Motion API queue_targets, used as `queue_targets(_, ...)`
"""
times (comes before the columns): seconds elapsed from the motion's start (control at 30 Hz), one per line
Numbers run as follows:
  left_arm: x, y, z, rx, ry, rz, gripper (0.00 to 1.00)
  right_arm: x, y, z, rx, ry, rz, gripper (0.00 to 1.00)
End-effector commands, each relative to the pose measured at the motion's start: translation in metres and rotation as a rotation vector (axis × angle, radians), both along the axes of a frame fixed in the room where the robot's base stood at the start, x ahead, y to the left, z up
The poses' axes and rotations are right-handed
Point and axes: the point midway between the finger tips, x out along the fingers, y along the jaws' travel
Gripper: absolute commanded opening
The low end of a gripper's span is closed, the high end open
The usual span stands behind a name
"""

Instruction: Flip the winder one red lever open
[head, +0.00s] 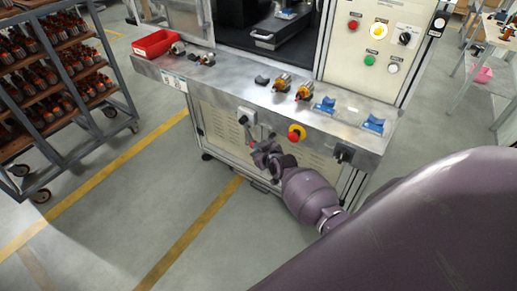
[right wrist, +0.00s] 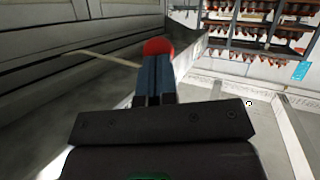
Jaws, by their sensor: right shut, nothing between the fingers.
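The winder (head: 210,110) stands in front of me with a metal ledge and a vented front panel. A grey switch box (head: 246,116) sits on its front below the ledge. The red lever (head: 253,143) shows as a small red end below that box, right beside my right gripper (head: 258,147). In the right wrist view the lever's round red end (right wrist: 158,47) lies just beyond the tips of my right gripper (right wrist: 156,72), partly hidden by them. The right fingers are shut together with nothing between them. I cannot tell whether they touch the lever. My left gripper is out of view.
A red-and-yellow stop button (head: 297,133) and a dark box (head: 343,153) are on the same front. The ledge holds a red bin (head: 156,43), copper armatures (head: 282,82) and blue holders (head: 373,124). A loaded rack (head: 60,85) stands left; the floor between is clear.

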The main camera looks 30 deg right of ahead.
Motion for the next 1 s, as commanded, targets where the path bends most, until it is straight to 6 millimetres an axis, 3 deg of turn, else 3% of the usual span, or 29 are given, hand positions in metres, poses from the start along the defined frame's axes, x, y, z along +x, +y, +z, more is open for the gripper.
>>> queue_targets(0.37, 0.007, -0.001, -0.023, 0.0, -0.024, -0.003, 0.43, 0.007, 0.003, -0.014, 0.035, -0.09, 0.002, 0.0)
queue_targets(0.57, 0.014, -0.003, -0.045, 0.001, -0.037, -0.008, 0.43, 0.015, 0.007, -0.024, 0.074, -0.181, 0.002, 0.0)
queue_targets(1.0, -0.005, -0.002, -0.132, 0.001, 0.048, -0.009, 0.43, 0.038, 0.017, -0.038, 0.171, -0.405, 0.001, 0.0)
